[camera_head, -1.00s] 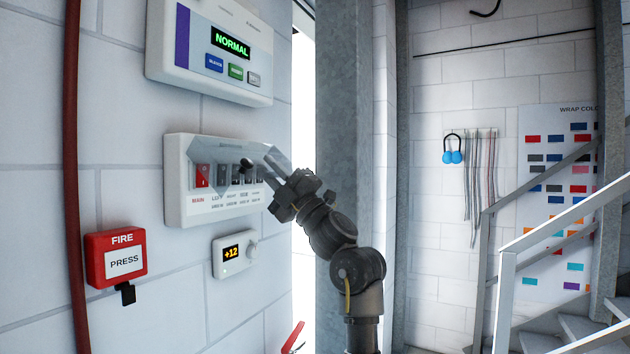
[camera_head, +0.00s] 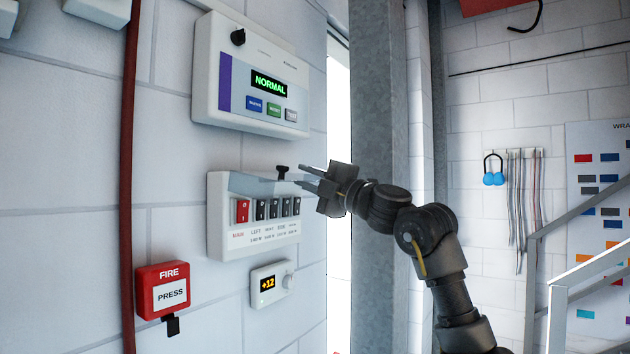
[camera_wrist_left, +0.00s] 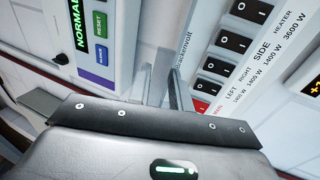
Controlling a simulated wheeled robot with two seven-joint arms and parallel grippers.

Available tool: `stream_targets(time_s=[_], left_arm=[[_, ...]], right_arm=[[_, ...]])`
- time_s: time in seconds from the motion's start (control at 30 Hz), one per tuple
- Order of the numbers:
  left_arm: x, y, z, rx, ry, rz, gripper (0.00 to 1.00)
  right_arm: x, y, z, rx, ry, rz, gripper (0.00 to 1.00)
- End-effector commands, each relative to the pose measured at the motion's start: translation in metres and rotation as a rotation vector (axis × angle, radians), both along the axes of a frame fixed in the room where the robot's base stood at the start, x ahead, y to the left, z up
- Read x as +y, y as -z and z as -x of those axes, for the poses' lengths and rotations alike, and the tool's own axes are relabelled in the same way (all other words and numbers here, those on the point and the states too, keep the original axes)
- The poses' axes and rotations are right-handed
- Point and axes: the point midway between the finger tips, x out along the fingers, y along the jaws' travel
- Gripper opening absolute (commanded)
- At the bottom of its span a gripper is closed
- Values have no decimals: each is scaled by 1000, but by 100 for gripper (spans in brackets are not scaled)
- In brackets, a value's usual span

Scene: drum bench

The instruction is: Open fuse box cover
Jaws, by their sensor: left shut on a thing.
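The white fuse box (camera_head: 222,222) is on the wall in the head view, with a red main switch (camera_head: 243,210) and several black switches (camera_head: 273,208). Its translucent cover (camera_head: 252,183) is swung up and juts out above the switches, leaving them bare. A small black knob (camera_head: 282,172) shows at the cover's outer part. My left gripper (camera_head: 299,175) is at the cover's right end, shut on the cover; the exact contact is hard to see. The left wrist view shows its fingers (camera_wrist_left: 161,75) beside the fuse box switches (camera_wrist_left: 221,67). My right gripper is not in view.
A control panel (camera_head: 212,75) reading NORMAL is right above the fuse box. A thermostat (camera_head: 270,283) showing +12 is below it. A red fire button (camera_head: 163,288) and a red pipe (camera_head: 128,180) are to the left. A grey metal column (camera_head: 376,110) stands behind my arm.

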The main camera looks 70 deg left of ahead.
Motion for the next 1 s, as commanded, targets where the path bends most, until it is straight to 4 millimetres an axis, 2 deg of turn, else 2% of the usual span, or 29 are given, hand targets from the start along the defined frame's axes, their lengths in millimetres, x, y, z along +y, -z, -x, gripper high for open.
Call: stream_targets(time_s=[0.03, 0.33, 0.37, 0.47, 0.77, 0.87, 1.0], left_arm=[[-1, -6, -1, 7, 3, -12, 0], [-1, -6, -1, 7, 4, -13, 0], [-1, -6, -1, 7, 4, -13, 23], [-1, -5, -2, 6, 4, -11, 35], [-3, -1, -3, 4, 3, -7, 35], [-11, 4, -8, 4, 3, -7, 35], [-32, 15, -22, 5, 7, -9, 35]], right_arm=[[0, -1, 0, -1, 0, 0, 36], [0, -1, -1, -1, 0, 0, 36], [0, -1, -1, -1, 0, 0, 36], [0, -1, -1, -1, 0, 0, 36], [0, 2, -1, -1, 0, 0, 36], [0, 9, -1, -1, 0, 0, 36], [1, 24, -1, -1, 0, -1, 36]])
